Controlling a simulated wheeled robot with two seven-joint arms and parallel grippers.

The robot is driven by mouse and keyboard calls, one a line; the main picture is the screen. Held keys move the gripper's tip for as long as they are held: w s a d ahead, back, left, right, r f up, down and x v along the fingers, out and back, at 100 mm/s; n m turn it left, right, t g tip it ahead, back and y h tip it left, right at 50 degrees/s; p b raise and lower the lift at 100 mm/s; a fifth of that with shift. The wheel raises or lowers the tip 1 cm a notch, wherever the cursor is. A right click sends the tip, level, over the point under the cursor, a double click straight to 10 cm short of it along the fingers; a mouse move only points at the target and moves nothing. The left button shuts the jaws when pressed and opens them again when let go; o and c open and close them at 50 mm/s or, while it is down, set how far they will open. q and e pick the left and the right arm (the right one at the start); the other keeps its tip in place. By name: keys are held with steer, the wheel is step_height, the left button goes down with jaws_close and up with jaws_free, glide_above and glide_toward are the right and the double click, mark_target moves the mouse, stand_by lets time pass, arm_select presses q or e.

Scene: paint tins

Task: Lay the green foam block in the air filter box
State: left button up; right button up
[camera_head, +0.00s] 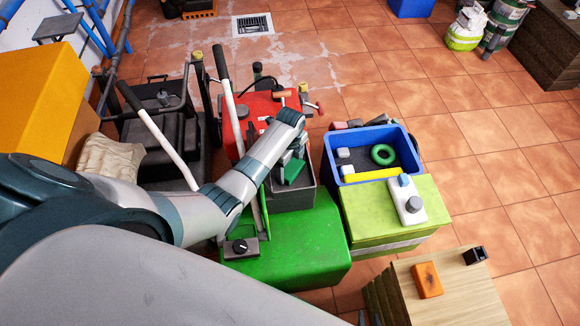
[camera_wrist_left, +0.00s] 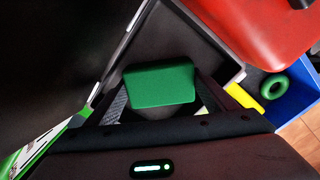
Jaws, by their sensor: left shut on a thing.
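The green foam block (camera_head: 293,172) is a small block held by my left gripper (camera_head: 288,165), over the dark grey open box, which I take to be the air filter box (camera_head: 295,197). In the left wrist view the green foam block (camera_wrist_left: 160,85) sits between the two fingers of my left gripper (camera_wrist_left: 160,92). The dark inside of the box and its grey rim (camera_wrist_left: 236,78) lie around and beyond it. I cannot tell whether the block touches the box floor. My forearm hides part of the box in the head view. My right gripper is not in view.
A blue crate (camera_head: 411,152) with a green ring (camera_head: 383,154) and a yellow bar (camera_head: 373,175) stands to the right. A red case (camera_head: 262,108) stands behind the box. A green surface (camera_head: 300,250) lies in front.

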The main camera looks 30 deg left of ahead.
mark_target(290, 166)
arm_select(q)
steer(key=shift+f, duration=0.15)
arm_select(e)
steer(key=shift+s+f, duration=0.1)
arm_select(q)
steer(key=o, duration=1)
steer(key=shift+r, duration=0.35)
step_height(290, 166, up, 12)
steer(key=shift+f+p, duration=0.15)
steer(key=shift+p, duration=0.2)
arm_select(e)
steer(key=shift+s+d+f+g, duration=0.15)
steer(key=shift+s+d+f, duration=0.1)
steer(key=shift+s, duration=0.2)
steer(key=shift+s+d+f+g, duration=0.15)
steer(key=shift+s+f, duration=0.05)
steer(key=shift+s, duration=0.25)
steer(key=shift+w+r, duration=0.15)
